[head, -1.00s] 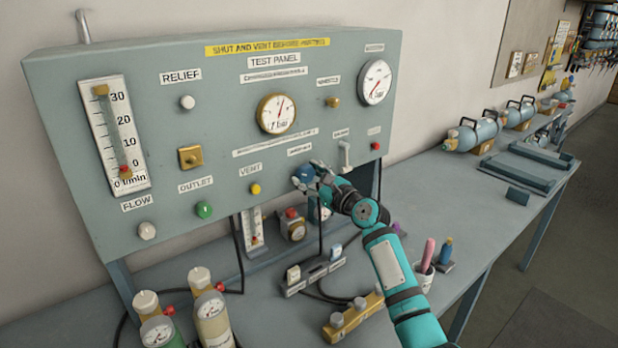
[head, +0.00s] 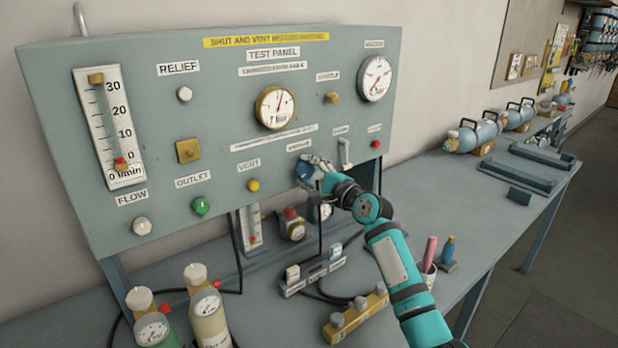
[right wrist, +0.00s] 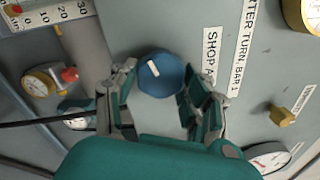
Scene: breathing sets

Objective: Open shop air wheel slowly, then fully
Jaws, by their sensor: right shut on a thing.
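The shop air wheel is a round blue knob with a white mark, low on the grey test panel (head: 120,60). In the head view the wheel (head: 303,172) is partly covered by my right gripper (head: 314,170). In the right wrist view the blue wheel (right wrist: 163,82) sits between the two fingers of my right gripper (right wrist: 162,92), under the partly hidden SHOP label (right wrist: 210,58). The gripper is shut on the wheel from both sides. My left gripper is not in view.
A white lever (head: 344,152) and a red button (head: 376,144) are just right of the wheel, and a yellow vent knob (head: 253,185) is to its left. A brass-rimmed gauge (head: 276,108) is above. Bottles (head: 208,316) and a yellow block (head: 356,318) stand on the bench below.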

